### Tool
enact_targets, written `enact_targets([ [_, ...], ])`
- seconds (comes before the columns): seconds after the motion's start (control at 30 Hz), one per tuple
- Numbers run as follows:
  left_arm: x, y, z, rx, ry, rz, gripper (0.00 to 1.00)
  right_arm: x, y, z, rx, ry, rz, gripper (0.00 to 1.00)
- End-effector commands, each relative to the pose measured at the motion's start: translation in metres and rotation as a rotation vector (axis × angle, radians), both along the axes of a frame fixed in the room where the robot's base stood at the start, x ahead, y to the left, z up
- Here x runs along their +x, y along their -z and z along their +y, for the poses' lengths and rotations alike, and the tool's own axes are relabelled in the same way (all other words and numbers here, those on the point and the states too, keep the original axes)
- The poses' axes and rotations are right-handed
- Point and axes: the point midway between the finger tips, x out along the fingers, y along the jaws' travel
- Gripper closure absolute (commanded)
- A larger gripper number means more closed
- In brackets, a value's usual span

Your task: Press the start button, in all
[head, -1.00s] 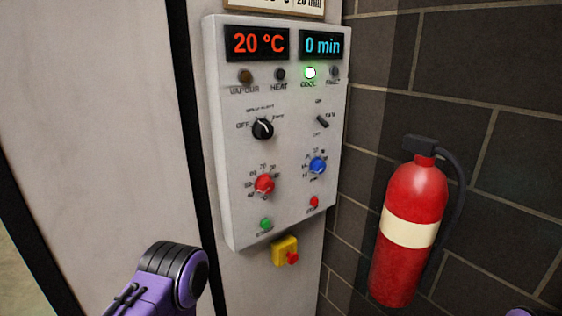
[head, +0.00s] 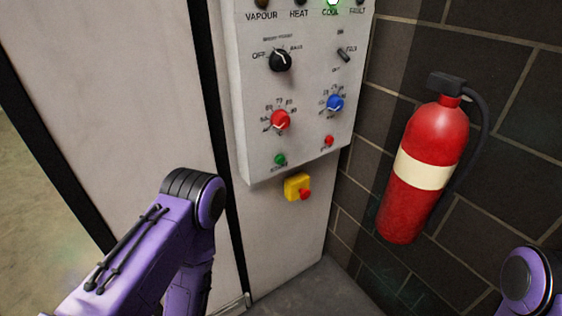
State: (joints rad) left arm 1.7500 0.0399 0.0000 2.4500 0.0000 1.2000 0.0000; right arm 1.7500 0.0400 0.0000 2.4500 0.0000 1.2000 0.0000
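The green start button (head: 280,160) is at the lower left of the white control panel (head: 258,130), with a small label under it that is too small to read surely. A red button (head: 329,141) is at the panel's lower right. No gripper touches the green button. My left arm comes in from the lower left, and its gripper is out of view below the picture. Only a joint of my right arm shows at the lower right; its gripper is out of view.
The panel has a black selector knob (head: 280,60), a red dial (head: 280,120), a blue dial (head: 335,103) and a lit green COOL lamp at the top. A yellow box with a red knob (head: 297,187) sits below. A red fire extinguisher (head: 412,205) hangs on the brick wall at right.

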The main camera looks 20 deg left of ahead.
Motion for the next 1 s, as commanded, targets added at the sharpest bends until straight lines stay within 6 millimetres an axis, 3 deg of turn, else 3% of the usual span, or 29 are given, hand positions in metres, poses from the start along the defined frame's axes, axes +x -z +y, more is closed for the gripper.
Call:
enact_targets([
  [0.03,0.0000,0.0000,0.0000,0.000,0.000,0.000,0.64,0.0000,0.0000,0.0000,0.000,0.000,0.000,1.00],
  [0.13,0.0000,0.0000,0.0000,0.000,0.000,0.000,0.96,0.0000,0.0000,0.0000,0.000,0.000,0.000,1.00],
  [0.17,0.0000,0.0000,0.0000,0.000,0.000,0.000,1.00,0.0000,0.0000,0.0000,0.000,0.000,0.000,1.00],
  [1.0,0.0000,0.0000,0.0000,0.000,0.000,0.000,1.00,0.0000,0.0000,0.0000,0.000,0.000,0.000,1.00],
])
